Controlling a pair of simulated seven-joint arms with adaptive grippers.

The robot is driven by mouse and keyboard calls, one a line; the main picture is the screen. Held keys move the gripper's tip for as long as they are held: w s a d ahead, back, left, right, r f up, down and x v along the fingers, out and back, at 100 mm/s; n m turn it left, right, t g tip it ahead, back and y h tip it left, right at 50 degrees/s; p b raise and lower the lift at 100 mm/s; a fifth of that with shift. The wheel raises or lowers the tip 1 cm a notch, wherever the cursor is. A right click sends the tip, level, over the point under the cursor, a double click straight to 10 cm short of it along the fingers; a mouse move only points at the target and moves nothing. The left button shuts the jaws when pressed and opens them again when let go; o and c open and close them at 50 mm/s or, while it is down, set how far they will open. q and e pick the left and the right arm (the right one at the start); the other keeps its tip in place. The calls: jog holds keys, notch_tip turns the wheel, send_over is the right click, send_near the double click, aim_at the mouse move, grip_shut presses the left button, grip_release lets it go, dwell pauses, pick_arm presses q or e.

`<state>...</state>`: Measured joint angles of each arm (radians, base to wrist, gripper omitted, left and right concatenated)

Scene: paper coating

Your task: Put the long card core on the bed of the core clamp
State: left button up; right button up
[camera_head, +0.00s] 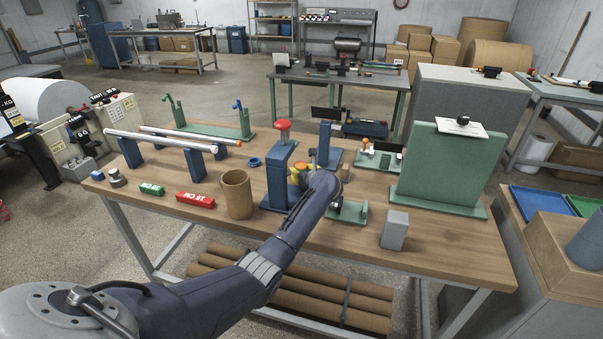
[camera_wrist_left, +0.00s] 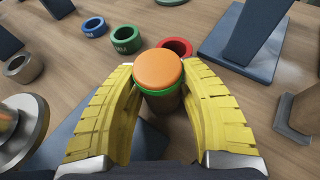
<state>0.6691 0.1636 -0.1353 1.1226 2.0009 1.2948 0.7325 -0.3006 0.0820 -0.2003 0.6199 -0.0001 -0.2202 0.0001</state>
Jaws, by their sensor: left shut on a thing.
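My left gripper (camera_head: 300,172) is low over the middle of the workbench. In the left wrist view its yellow fingers (camera_wrist_left: 160,95) are closed around an upright brown cylinder (camera_wrist_left: 165,104) with an orange top and a green band. Its lower end is hidden, so I cannot tell its length or whether it touches the bench. A blue upright stand with a red knob (camera_head: 280,165) is just left of the gripper. A green-based fixture (camera_head: 347,213) sits just right of it, partly behind my wrist. I cannot tell surely which fixture is the core clamp. My right gripper is out of view.
A wide brown tube (camera_head: 237,194) stands left of the blue stand. Pale rods (camera_head: 160,146) lie on blue supports. A grey block (camera_head: 395,230) and a tall green panel (camera_head: 447,165) stand right. Blue (camera_wrist_left: 95,27), green (camera_wrist_left: 126,40) and red (camera_wrist_left: 178,46) rings lie beyond the cylinder.

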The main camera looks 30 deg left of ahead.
pick_arm(q)
jog(key=shift+f, duration=0.1)
jog(key=o, duration=1.1)
jog(key=shift+r, duration=0.2)
jog(key=shift+s+d, duration=0.2)
jog(key=shift+d, duration=0.1)
jog(key=v, duration=1)
jog(key=shift+s+d+r, duration=0.1)
jog(key=shift+d+r, duration=0.05)
jog(key=shift+r, duration=0.05)
jog(key=shift+o, duration=0.8)
jog(key=shift+s+d+r, duration=0.15)
jog(key=shift+s+d, duration=0.1)
jog(key=shift+d, duration=0.05)
